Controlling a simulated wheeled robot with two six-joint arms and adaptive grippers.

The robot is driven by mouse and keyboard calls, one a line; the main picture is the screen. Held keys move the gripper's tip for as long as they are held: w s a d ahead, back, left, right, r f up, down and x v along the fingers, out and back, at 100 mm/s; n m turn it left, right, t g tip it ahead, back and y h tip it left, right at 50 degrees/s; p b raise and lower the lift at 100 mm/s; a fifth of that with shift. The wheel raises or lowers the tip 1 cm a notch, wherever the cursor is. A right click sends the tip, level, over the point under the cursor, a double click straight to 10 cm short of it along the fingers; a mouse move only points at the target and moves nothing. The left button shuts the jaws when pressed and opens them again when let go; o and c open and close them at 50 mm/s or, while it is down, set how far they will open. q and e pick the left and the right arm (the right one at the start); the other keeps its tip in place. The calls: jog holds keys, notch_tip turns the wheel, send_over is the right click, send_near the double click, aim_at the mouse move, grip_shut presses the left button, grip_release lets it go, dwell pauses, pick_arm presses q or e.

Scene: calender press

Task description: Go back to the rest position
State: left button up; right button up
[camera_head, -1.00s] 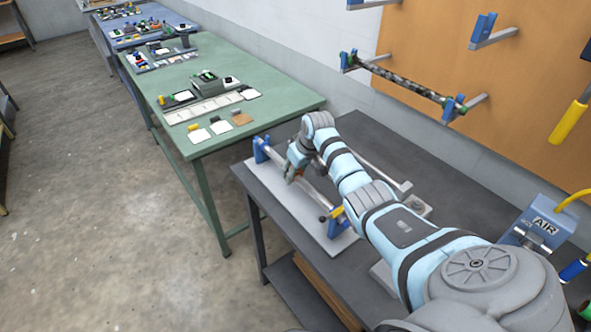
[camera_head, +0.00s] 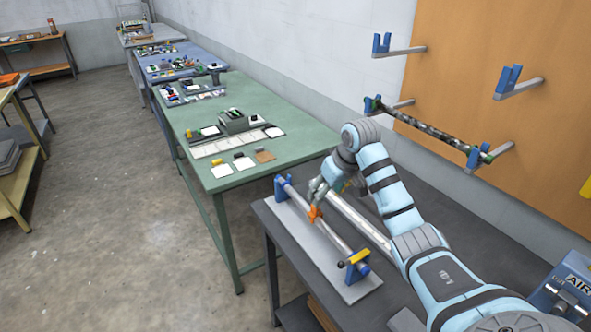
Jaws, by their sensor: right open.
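My right arm comes in from the lower right over the dark grey table. My right gripper (camera_head: 317,203) is open, with its fingers just above the silver rod (camera_head: 318,218) in the blue-ended stand. An orange part (camera_head: 314,214) shows close by the fingertips; I cannot tell whether they touch it. The stand has a blue support (camera_head: 281,188) at its far end and another with a yellow clip (camera_head: 357,258) at its near end. My left gripper is out of view.
A dark patterned roller (camera_head: 425,127) hangs on wall brackets at the right. A green table (camera_head: 290,152) with a small device and cards stands beyond the dark table (camera_head: 460,220). A blue AIR box (camera_head: 563,290) sits at lower right.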

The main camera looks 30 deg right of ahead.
jog(key=w+a+f+t+y, duration=0.1)
jog(key=w+a+f+y, duration=0.2)
jog(key=a, duration=0.5)
jog(key=w+a+f+t+y, duration=0.1)
jog(key=w+a+f+y, duration=0.1)
jog(key=a+f, duration=0.5)
jog(key=s+a+f+h+b, duration=0.1)
jog(key=s+f+b, duration=0.15)
jog(key=f, duration=0.65)
jog(key=s+a+f+h+b, duration=0.15)
jog(key=s+f, duration=0.25)
jog(key=f, duration=0.6)
jog(key=s+a+f+h+b, duration=0.1)
jog(key=s+a+f, duration=0.15)
jog(key=f, duration=0.65)
jog(key=s+d+f+g, duration=0.1)
jog(key=s+f, duration=0.4)
jog(key=s, duration=0.9)
jog(key=s+d+f+g+h, duration=0.1)
jog(key=s+f, duration=0.5)
jog(key=s, duration=0.8)
jog(key=s+d+f+g+h, duration=0.1)
jog(key=s+f, duration=0.4)
jog(key=s, duration=0.8)
jog(key=shift+s+d+f+n+g+p, duration=0.3)
jog(key=shift+s+d+n+g, duration=0.1)
jog(key=shift+d+g, duration=0.6)
jog(key=shift+a, duration=0.15)
